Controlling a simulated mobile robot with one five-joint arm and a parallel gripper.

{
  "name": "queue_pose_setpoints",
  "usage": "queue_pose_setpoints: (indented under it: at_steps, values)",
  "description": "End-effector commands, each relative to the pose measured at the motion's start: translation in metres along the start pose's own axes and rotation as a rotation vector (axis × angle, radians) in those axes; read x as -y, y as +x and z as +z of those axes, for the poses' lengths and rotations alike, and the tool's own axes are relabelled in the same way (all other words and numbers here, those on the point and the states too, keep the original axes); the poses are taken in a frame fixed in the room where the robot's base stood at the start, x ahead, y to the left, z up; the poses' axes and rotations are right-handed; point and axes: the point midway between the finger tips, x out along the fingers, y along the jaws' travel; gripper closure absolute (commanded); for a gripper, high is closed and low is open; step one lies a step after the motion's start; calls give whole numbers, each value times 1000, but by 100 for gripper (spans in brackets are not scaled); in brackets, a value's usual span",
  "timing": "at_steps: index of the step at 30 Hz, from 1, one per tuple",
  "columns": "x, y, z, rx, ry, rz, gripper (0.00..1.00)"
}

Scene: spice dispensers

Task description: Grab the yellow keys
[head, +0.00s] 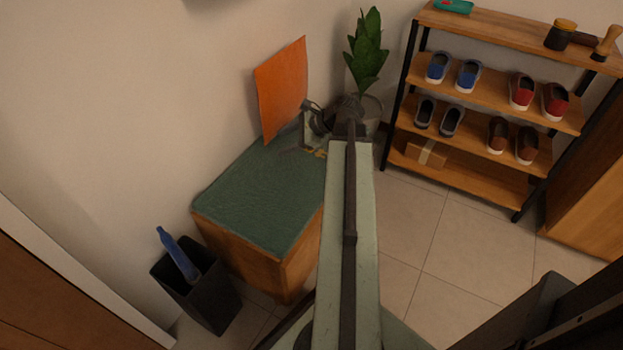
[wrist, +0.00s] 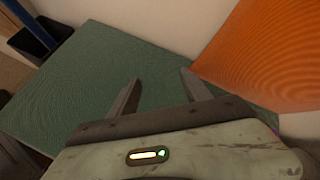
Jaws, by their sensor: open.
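A small yellowish item (head: 319,153), possibly the yellow keys, lies near the right back edge of the green-topped bench (head: 255,190) in the head view. It is partly hidden by my arm and too small to make out clearly. No keys show in the wrist view. My gripper (wrist: 160,77) is open and empty over the bench's green top (wrist: 85,85). In the head view my gripper sits at the back of the bench, close to the yellowish item and in front of the orange panel.
The orange panel (head: 281,88) stands against the wall behind the bench. A potted plant (head: 367,52) is just behind my arm. A shoe rack (head: 490,95) stands at the right, and a black bin (head: 205,300) with a blue umbrella (head: 178,255) at the left. Tiled floor (head: 430,235) is clear.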

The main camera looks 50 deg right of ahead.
Motion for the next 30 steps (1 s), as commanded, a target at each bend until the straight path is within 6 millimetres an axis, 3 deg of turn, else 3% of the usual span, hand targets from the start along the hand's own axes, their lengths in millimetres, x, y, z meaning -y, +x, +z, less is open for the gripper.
queue_pose_setpoints:
  at_steps: [1,3,6,9,16,30]
  values:
    - [-2,4,-55,29,120,-71,44]
    - [5,-13,-90,80,269,-152,44]
    - [12,-37,-128,147,433,-242,44]
    - [16,-55,-148,194,532,-295,44]
    - [20,-66,-152,222,582,-319,44]
    - [31,-25,-145,219,577,-315,44]
